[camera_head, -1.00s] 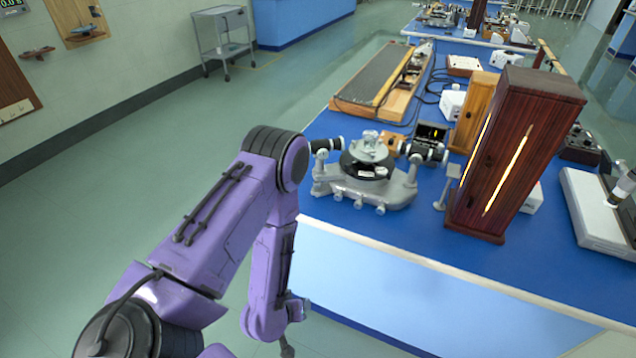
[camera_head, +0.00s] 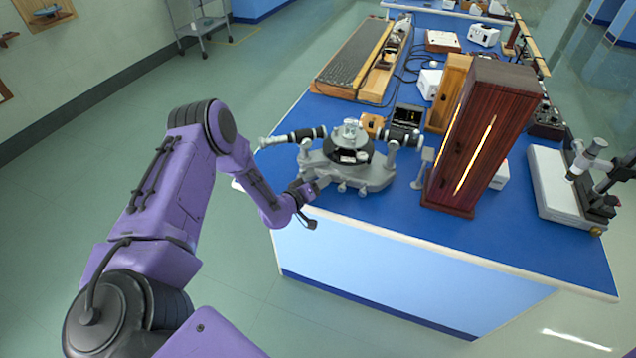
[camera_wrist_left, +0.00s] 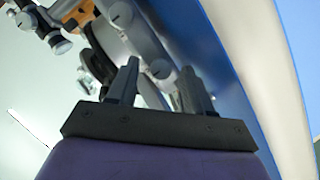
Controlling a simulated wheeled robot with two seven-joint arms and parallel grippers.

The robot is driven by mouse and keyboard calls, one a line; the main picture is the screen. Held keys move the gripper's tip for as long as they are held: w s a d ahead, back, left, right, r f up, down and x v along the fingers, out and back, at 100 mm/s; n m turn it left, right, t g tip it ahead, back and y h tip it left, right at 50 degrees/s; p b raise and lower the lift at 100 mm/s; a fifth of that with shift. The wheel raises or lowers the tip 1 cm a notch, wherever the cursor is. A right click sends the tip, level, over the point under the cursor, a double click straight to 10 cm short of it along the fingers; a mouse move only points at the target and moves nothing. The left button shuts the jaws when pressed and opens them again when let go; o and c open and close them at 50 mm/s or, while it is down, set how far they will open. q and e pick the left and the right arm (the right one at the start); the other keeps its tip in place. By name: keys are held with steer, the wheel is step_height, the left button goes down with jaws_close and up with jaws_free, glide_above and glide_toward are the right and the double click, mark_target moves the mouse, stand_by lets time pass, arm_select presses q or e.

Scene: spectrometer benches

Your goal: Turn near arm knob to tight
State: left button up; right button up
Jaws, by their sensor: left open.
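The grey spectrometer (camera_head: 375,178) stands on the blue bench top, with a round black table in its middle and a dark tube on each side. Small round knobs line its front edge, one of them a silver knob (camera_head: 341,188). I cannot tell which is the near arm knob. My left gripper (camera_head: 322,182) is at the spectrometer's front left. In the left wrist view, the open fingers (camera_wrist_left: 160,70) point at the spectrometer, and a round silver knob (camera_wrist_left: 161,68) shows between their tips. Contact cannot be told. My right gripper is not in view.
A tall dark wooden cabinet (camera_head: 490,130) stands right of the spectrometer. A long wooden apparatus (camera_head: 350,62) lies behind it, and a microscope (camera_head: 585,160) stands far right. The bench's front edge (camera_head: 400,240) runs close below the gripper. Floor at left is clear.

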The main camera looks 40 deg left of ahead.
arm_select(q)
jaws_close()
stand_by(0.3)
steer(key=m, duration=0.1)
steer(key=m+y, duration=0.1)
steer(key=shift+w+d+r+m+g+y, duration=0.1)
steer(key=shift+d+m+g+y, duration=0.2)
steer(key=shift+g, duration=0.1)
steer(key=m+y, duration=0.1)
steer(key=m, duration=0.1)
steer(key=shift+d+m+g+y+b, duration=0.1)
steer(key=shift+m+g+y+b, duration=0.2)
steer(key=shift+b, duration=0.1)
steer(key=m+y+b, duration=0.2)
steer(key=m, duration=0.1)
steer(key=shift+w+d+g, duration=0.1)
steer(key=shift+d+g, duration=0.1)
steer(key=shift+g, duration=0.1)
steer(key=shift+d+f+m+y+b, duration=0.1)
steer(key=shift+f+m+y+b, duration=0.15)
steer(key=shift+m+y+b, duration=0.8)
steer(key=shift+d+m+y+b, duration=0.1)
steer(key=shift+m+y+b, duration=0.35)
steer(key=shift+m+b, duration=0.65)
